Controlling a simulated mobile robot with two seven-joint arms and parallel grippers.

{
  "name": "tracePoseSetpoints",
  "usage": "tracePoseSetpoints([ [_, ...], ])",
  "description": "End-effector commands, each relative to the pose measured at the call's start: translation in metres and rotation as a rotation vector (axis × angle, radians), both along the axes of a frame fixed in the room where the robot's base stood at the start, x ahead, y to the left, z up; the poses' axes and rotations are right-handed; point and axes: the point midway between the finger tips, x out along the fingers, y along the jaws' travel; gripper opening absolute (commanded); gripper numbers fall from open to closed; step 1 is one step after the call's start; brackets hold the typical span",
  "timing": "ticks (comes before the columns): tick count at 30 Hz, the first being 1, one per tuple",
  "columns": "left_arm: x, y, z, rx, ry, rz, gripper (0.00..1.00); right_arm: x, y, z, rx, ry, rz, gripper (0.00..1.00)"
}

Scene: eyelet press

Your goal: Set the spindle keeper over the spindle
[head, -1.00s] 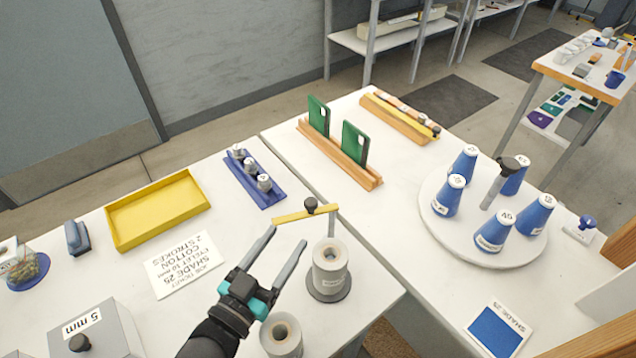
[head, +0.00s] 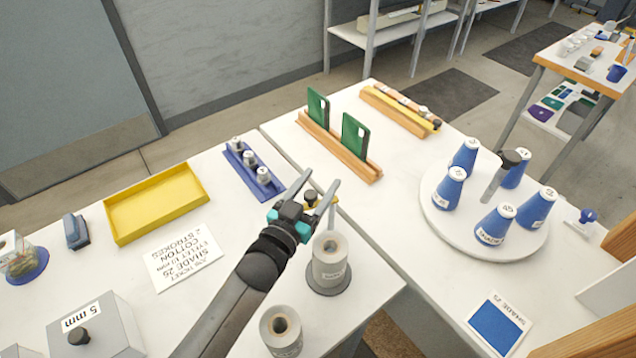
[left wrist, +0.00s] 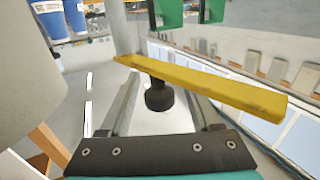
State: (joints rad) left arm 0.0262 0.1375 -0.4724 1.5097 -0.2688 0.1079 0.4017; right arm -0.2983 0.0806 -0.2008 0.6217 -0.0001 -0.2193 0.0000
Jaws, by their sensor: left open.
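The spindle keeper is a yellow bar (left wrist: 215,88) with a black knob (left wrist: 157,97); in the left wrist view its left end meets a grey post (left wrist: 123,35). In the head view the knob (head: 310,197) shows just behind the large spool, and most of the bar is hidden by my left gripper. The grey spool (head: 331,264) stands upright on a dark round base; the bar lies off to its far side, and I cannot make out the spindle in its hole. My left gripper (head: 320,178) is open, its fingers either side of the knob. My right gripper is not in view.
A second grey spool (head: 282,336) stands at the near table edge. A blue rack (head: 242,178) with several metal pieces, a yellow tray (head: 112,222) and a job ticket (head: 184,257) lie to the left. A turntable (head: 450,228) with blue cones stands right, beyond the table seam.

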Motion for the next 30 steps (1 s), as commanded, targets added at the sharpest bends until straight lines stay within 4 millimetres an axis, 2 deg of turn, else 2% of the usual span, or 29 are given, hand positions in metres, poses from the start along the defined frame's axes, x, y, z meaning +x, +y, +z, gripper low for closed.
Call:
tracePoseSetpoints([
  [9, 0.0016, -0.0011, 0.0003, 0.0, 0.0, 0.0, 0.63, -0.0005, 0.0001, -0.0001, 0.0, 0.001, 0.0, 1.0],
  [26, 0.0013, -0.0008, 0.0002, 0.0, 0.0, 0.0, 0.0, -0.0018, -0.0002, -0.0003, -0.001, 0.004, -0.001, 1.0],
  [30, 0.0012, -0.0008, 0.0001, 0.0, 0.0, 0.0, 0.0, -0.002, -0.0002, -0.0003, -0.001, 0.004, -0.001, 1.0],
])
